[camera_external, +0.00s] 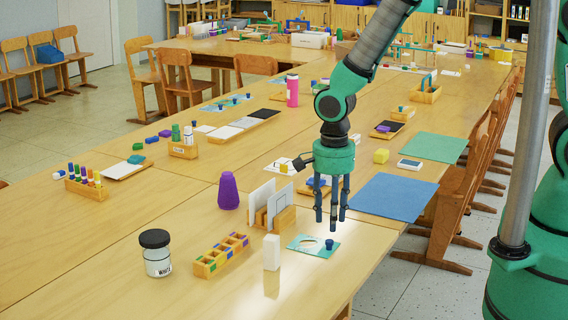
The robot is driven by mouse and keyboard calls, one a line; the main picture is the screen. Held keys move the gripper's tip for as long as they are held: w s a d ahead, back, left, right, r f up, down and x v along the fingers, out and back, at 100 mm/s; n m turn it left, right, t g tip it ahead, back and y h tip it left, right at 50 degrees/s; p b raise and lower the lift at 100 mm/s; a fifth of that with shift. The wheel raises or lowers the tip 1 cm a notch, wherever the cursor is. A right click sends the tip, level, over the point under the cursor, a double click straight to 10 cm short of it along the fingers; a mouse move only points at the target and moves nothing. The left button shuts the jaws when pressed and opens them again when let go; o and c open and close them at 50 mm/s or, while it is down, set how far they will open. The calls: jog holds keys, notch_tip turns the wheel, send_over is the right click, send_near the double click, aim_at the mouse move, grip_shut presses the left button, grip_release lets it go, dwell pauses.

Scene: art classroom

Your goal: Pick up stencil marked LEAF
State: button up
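A flat teal stencil (300,240) with a pale cut-out and a blue knob lies near the front edge of the wooden table. Any marking on it is too small to read, so I cannot tell if it says LEAF. My gripper (332,222) points straight down just above the knob end of this stencil. Its dark fingers are spread apart with nothing seen between them. The fingertips look close to the knob, but I cannot tell the exact gap. Another light-blue sheet (214,106) with a dark knob lies farther back.
A wooden holder (283,218) with upright white cards and a white block (271,252) stand left of the stencil. A purple cone (228,190), divided tray (221,254) and jar (156,256) are farther left. A blue mat (393,196) lies to the right.

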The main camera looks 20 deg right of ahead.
aim_at(330, 240)
jog(key=shift+f, duration=0.4)
jog(key=shift+a+f+b, duration=0.15)
jog(key=shift+f+b, duration=0.8)
jog(key=shift+f, duration=1.6)
jog(key=shift+c, duration=0.5)
grip_shut()
